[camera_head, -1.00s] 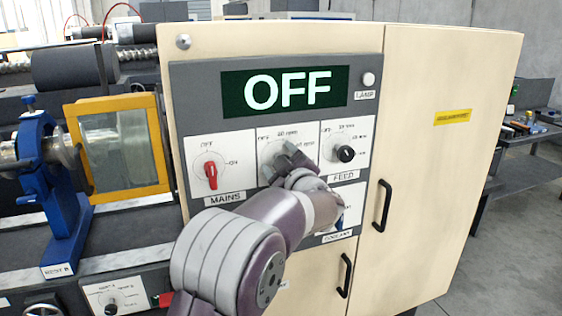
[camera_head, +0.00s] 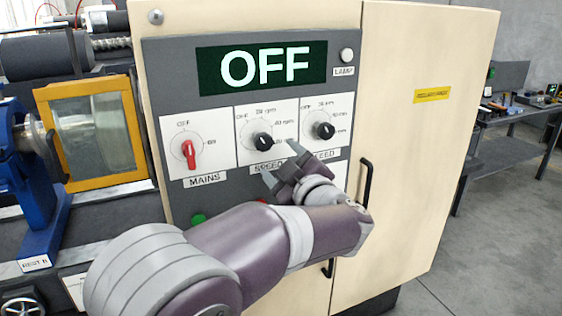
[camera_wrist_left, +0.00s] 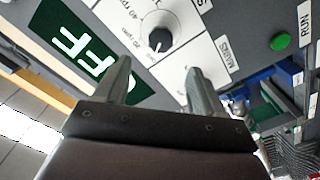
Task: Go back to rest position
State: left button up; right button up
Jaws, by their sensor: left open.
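The control panel (camera_head: 225,125) on the cream cabinet shows OFF on its dark green display (camera_head: 262,67). The red mains knob (camera_head: 189,152) stands near vertical. The black speed knob (camera_head: 263,142) and black feed knob (camera_head: 324,130) are both in plain view. My left gripper (camera_head: 281,163) is open and empty, in front of the panel just below the speed and feed knobs. In the left wrist view, the speed knob (camera_wrist_left: 160,38) lies beyond the two spread fingers, apart from them. My right gripper is in neither view.
Cabinet door handles (camera_head: 367,184) stick out right of my arm. A green button (camera_head: 198,219) sits low on the panel. A yellow-framed window (camera_head: 95,132) and blue lathe rest (camera_head: 30,195) are at left. Open floor (camera_head: 480,250) lies to the right, with a bench behind.

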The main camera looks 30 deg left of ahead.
pick_arm(q)
jog(key=w+d+f+m+t+h, duration=0.4)
jog(key=d+m+h, duration=0.1)
jog(key=d+h, duration=0.1)
jog(key=s+d+f+m+g+h, duration=0.2)
jog(key=d+f+m+h, duration=0.2)
jog(key=f+m+h, duration=0.15)
jog(key=s+d+f+m+g+h, duration=0.25)
jog(key=d+f+m+h, duration=0.2)
jog(key=f, duration=0.25)
jog(key=s+a+f+m+g+p, duration=0.1)
jog(key=s+a+f+g, duration=0.1)
jog(key=s, duration=0.4)
jog(key=s+a+f+m+g+y, duration=0.1)
jog(key=s+a+f+g, duration=0.1)
jog(key=s+f+g, duration=0.2)
jog(key=s+a+f+m+g+y+p, duration=0.1)
jog(key=s+f+g, duration=0.3)
jog(key=s, duration=0.5)
jog(key=shift+s+a+f+m+p, duration=0.2)
jog(key=shift+a+f+m+p, duration=0.2)
jog(key=shift+a+f, duration=0.5)
jog(key=shift+d, duration=0.1)
